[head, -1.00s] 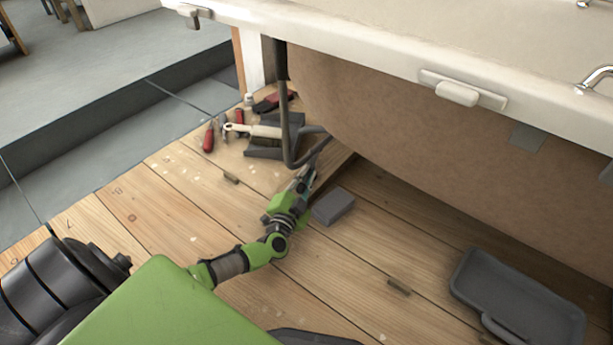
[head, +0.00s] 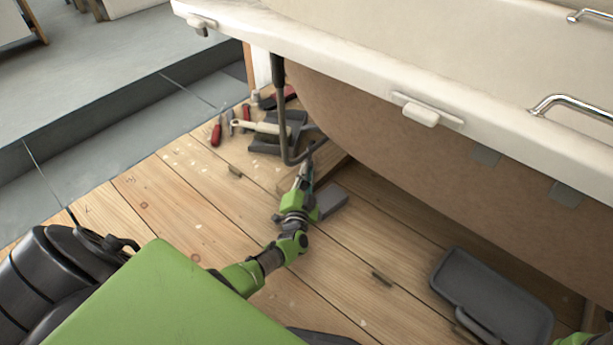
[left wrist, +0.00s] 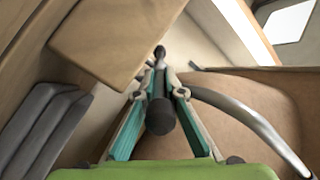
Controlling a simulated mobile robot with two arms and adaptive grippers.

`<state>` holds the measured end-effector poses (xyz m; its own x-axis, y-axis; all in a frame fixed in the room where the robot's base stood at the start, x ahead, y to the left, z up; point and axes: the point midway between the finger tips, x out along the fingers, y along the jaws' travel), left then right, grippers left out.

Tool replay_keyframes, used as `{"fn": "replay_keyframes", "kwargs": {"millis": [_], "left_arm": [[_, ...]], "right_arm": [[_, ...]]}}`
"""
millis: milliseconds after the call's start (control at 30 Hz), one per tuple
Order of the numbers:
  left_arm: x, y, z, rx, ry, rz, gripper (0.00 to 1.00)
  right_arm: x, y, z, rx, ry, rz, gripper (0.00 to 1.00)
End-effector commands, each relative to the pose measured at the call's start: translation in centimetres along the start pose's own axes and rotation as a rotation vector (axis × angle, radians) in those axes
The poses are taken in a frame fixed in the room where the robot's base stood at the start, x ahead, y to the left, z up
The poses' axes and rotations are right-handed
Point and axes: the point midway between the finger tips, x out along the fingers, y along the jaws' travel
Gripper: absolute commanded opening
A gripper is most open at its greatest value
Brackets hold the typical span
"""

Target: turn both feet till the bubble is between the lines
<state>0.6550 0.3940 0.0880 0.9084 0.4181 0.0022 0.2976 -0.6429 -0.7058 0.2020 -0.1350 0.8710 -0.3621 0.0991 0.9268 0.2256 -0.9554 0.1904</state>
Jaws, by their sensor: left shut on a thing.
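The bath has a cream rim (head: 330,72) and a brown rounded underside (head: 400,140). My left gripper (head: 308,166) reaches low under its left end, beside a dark bent tube (head: 281,110). In the left wrist view the gripper's teal fingers (left wrist: 158,112) are shut on a dark round-ended foot (left wrist: 160,117), with a thin stem beyond it. The second foot cannot be made out. White rounded fittings (head: 421,115) sit on the rim's side. No bubble or lines can be read. My right gripper is out of view.
A grey block (head: 333,201) lies close to the right of my left gripper. A dark tray (head: 492,300) lies at the lower right. Red-handled tools (head: 216,133) and a pale-handled brush (head: 262,128) lie behind. Plank floor at front left is clear.

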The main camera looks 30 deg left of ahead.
Motion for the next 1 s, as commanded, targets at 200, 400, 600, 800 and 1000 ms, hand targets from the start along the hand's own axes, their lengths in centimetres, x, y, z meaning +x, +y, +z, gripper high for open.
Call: {"fn": "replay_keyframes", "kwargs": {"millis": [200,400,600,800,1000], "left_arm": [[0.31,-0.03,-0.29,-0.005,-0.055,-0.058,0.0],[0.16,0.23,-0.35,-0.001,-0.072,-0.073,0.0],[0.05,0.39,-0.34,0.0,-0.071,-0.069,0.0],[0.01,0.49,-0.35,0.0,-0.071,-0.067,0.28],[0.05,0.48,-0.35,0.0,-0.071,-0.066,0.28]], "right_arm": [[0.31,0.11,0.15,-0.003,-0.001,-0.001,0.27],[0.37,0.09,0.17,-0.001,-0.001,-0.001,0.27],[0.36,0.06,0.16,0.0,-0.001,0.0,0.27],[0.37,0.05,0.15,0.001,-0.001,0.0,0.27],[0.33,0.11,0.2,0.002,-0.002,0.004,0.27]]}}
